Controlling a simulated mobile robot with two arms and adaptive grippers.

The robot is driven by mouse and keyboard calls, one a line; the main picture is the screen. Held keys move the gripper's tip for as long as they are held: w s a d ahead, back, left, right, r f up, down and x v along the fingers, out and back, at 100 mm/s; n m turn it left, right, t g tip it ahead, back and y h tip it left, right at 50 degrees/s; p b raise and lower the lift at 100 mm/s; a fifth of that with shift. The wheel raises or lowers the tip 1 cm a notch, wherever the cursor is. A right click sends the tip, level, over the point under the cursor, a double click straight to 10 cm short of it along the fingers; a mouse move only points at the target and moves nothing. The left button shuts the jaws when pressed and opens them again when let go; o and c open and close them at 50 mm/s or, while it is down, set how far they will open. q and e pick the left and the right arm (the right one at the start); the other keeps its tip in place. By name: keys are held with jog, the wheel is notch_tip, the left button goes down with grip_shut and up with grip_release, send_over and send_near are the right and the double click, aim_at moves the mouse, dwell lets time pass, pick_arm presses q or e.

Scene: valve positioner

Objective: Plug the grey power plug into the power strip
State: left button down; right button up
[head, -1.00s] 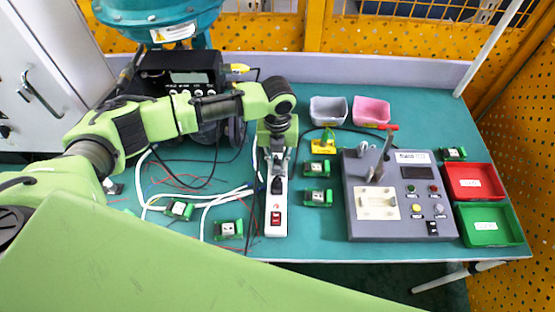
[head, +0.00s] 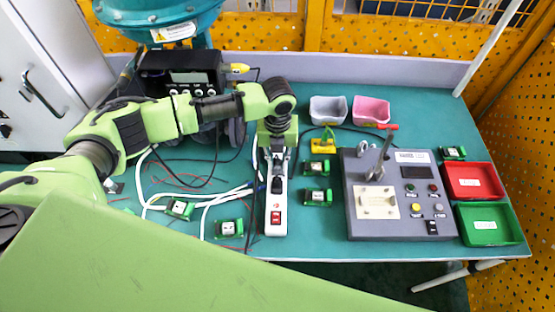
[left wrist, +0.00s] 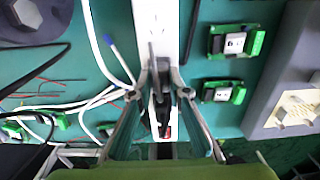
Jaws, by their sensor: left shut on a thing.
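The white power strip (head: 276,214) lies lengthwise on the teal table, with a red switch near its front end. It also shows in the left wrist view (left wrist: 156,18), running under my gripper. My left gripper (head: 277,157) is over the strip's rear part, pointing down. In the left wrist view its fingers (left wrist: 164,82) are closed on a small dark grey piece, which I take for the grey power plug (left wrist: 158,72). The fingers hide most of it, and I cannot tell whether its pins are in a socket. A black plug (head: 277,185) sits on the strip just in front. My right gripper is not in view.
Several green terminal modules (head: 317,196) lie on both sides of the strip. White and black cables (head: 212,200) run along its left. A grey control box (head: 402,220) stands to the right, with red (head: 474,196) and green trays beyond. Grey and pink bins stand behind.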

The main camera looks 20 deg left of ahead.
pick_arm(q)
jog(key=shift+s+f, duration=0.15)
jog(key=c, duration=1.8)
grip_release()
jog(key=shift+c, duration=0.2)
jog(key=o, duration=0.3)
notch_tip(320, 180, up, 7)
jog(key=p, duration=0.7)
